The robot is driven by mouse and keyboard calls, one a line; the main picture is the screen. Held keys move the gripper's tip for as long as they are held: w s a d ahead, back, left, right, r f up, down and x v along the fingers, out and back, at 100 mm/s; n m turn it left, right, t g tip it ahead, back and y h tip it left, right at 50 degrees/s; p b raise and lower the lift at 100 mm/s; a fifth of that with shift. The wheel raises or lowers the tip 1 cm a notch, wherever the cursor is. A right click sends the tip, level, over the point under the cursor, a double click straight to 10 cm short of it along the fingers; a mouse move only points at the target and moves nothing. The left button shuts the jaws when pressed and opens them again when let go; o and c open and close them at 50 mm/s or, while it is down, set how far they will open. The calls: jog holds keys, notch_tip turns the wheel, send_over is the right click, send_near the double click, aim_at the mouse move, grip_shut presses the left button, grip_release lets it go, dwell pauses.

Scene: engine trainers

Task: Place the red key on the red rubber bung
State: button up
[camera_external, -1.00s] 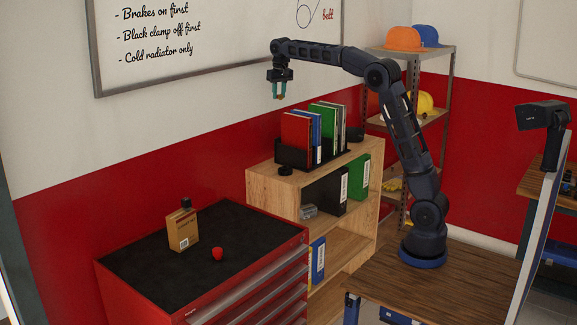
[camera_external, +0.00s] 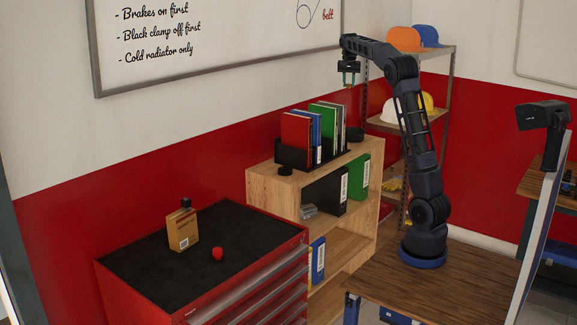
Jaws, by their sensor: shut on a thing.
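The red rubber bung (camera_external: 217,254) stands on the black top of the red tool chest (camera_external: 150,272), in front of a tan bottle. My gripper (camera_external: 349,84) points down, high in the air above the back right of the wooden shelf, far to the right of the bung. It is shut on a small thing. Only a tiny orange-red bit shows at the fingertips, too small to make out its shape. I see no red key elsewhere.
A tan bottle with a black cap (camera_external: 183,228) stands behind the bung. The wooden shelf (camera_external: 262,176) holds upright folders (camera_external: 297,138) below my gripper. A metal rack with helmets (camera_external: 405,38) is behind my arm. The chest top is otherwise clear.

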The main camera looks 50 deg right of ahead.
jog(key=m, duration=0.1)
send_over(356, 146)
jog(key=f, duration=3.1)
jog(key=shift+s+a, duration=0.2)
jog(key=shift+f, duration=0.1)
jog(key=o, duration=1)
jog(key=shift+o, duration=0.2)
notch_tip(356, 146, up, 12)
jog(key=a, duration=0.2)
jog(key=shift+s+f, duration=0.2)
jog(key=shift+s, duration=0.25)
jog(key=shift+a+r, duration=0.1)
jog(key=shift+r, duration=0.15)
jog(key=shift+c, duration=0.5)
